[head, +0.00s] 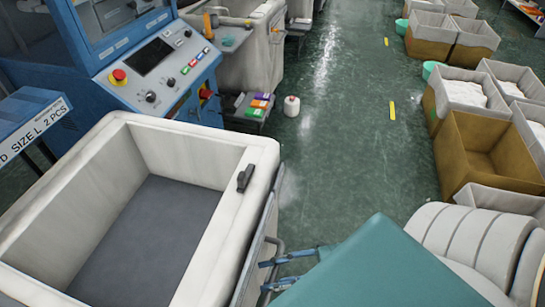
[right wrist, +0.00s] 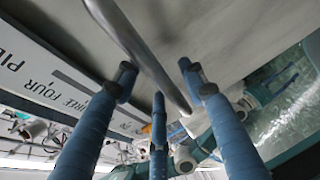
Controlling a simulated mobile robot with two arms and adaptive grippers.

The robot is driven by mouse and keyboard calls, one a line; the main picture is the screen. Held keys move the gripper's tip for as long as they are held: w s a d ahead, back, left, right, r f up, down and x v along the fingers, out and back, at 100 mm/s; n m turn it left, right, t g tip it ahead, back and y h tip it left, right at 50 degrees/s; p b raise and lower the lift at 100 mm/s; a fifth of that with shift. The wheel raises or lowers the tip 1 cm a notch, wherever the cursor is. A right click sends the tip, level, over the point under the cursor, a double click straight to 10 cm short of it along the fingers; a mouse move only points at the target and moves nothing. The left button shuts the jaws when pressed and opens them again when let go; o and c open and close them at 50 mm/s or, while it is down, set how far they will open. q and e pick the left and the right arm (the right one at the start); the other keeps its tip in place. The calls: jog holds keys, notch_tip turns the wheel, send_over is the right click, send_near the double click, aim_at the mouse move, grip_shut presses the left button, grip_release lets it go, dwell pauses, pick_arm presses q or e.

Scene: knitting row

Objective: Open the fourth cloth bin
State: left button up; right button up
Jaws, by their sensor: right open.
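A large cloth bin (head: 205,162) with pale padded walls and a dark grey floor stands at the front left, open at the top and empty. A small black fitting (head: 245,178) sits on its right rim. A metal bar (head: 259,240) runs along its right outer side. My right gripper (head: 264,275) is open at this bar, its blue fingers pointing left. In the right wrist view, the bar (right wrist: 140,50) passes between the spread fingertips (right wrist: 157,84); I cannot tell whether they touch it. The bin's number is not readable. My left gripper is not in view.
A blue machine with a control panel (head: 155,65) stands behind the bin. Another pale bin (head: 250,65) is farther back. A small white bottle (head: 291,106) stands on the floor. Brown boxes (head: 470,158) line the right side. The green aisle floor between is mostly clear.

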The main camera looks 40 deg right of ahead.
jog(key=v, duration=1.2)
